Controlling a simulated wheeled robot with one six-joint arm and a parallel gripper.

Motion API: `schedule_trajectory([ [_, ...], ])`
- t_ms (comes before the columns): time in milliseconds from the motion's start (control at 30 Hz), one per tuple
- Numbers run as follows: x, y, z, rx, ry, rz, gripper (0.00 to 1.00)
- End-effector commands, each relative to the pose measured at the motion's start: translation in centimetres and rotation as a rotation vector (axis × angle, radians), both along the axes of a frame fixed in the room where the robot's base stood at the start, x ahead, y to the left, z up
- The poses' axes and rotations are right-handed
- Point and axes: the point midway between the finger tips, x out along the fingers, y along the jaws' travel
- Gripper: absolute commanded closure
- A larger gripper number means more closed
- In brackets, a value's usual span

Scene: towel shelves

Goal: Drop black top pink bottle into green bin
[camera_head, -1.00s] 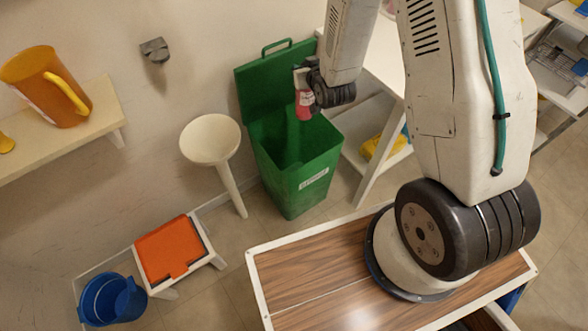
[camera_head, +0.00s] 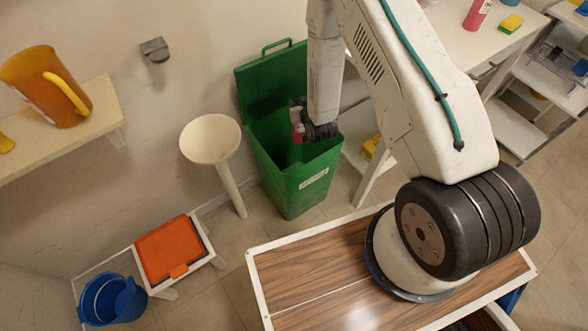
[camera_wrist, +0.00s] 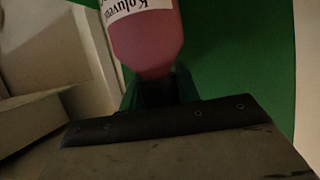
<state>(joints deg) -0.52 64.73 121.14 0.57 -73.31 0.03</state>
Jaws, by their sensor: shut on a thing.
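The green bin (camera_head: 300,187) stands on the floor by the wall with its lid (camera_head: 268,82) raised against the wall. My gripper (camera_head: 299,122) is at the bin's open mouth, over its opening. It is shut on the pink bottle (camera_head: 298,132), of which only a small part shows in the head view. In the wrist view the bottle (camera_wrist: 147,45) is pink with a white label, and green fills the space behind it. The bottle's black top is not clearly visible. I cannot tell how far the bottle reaches below the rim.
A white funnel-shaped stand (camera_head: 212,140) is left of the bin. A white table (camera_head: 450,45) with another pink bottle (camera_head: 477,14) is to the right. An orange-topped stool (camera_head: 170,250) and blue bucket (camera_head: 110,298) are at lower left.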

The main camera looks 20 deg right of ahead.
Motion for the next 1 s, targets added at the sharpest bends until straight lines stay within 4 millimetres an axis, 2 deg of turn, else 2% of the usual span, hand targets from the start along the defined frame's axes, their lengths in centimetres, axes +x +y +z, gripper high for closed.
schedule_trajectory([
  [100,-0.1,0.0,-1.4,0.0,0.0,0.0,1.0],
  [300,0.0,0.0,-2.8,0.0,0.0,0.0,1.0],
  [633,0.0,0.0,-3.0,0.0,-0.001,0.0,1.0],
  [667,0.0,0.0,-3.0,0.0,-0.001,0.0,0.6],
  [700,0.0,0.0,-3.0,0.0,-0.001,0.0,0.49],
  [733,0.0,0.0,-3.0,0.0,-0.001,0.0,0.43],
  [1000,-0.1,0.0,-2.9,0.0,0.0,0.0,0.43],
])
